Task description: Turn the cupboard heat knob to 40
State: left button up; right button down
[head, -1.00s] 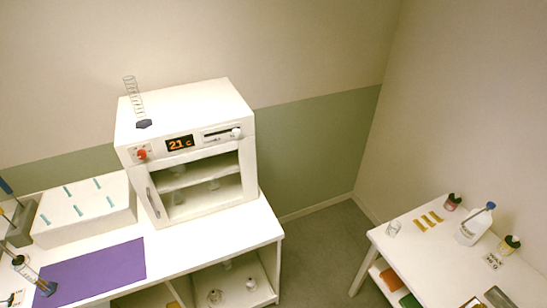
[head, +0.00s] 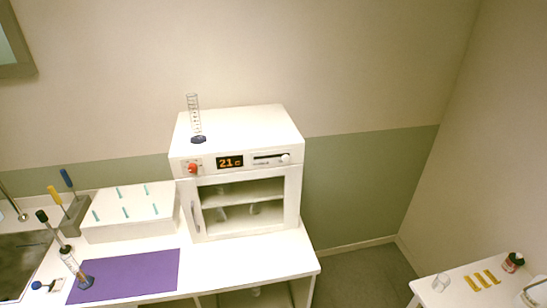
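The white heat cupboard (head: 240,165) stands on the counter in the middle of the head view. Its display (head: 230,162) reads 21 c in orange. A red-orange knob (head: 193,168) sits left of the display on the front panel. A slider with a round white knob (head: 284,158) sits right of the display. I cannot tell from the markings which control sets the heat. The glass-fronted door (head: 240,205) below has a vertical handle at its left and shows shelves inside. Neither of my grippers is in view.
A glass measuring cylinder (head: 194,118) with a dark base stands on the cupboard. A white box (head: 130,212) with teal strips, a purple mat (head: 124,275), another cylinder (head: 76,268) and a sink (head: 22,262) lie left. A side table (head: 455,294) stands lower right.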

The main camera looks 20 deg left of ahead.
aim_at(193, 168)
jog(key=u, duration=1.5)
jog(key=k, duration=0.5)
jog(key=u, duration=0.6)
jog(key=i, duration=0.4)
jog(key=u, duration=0.15)
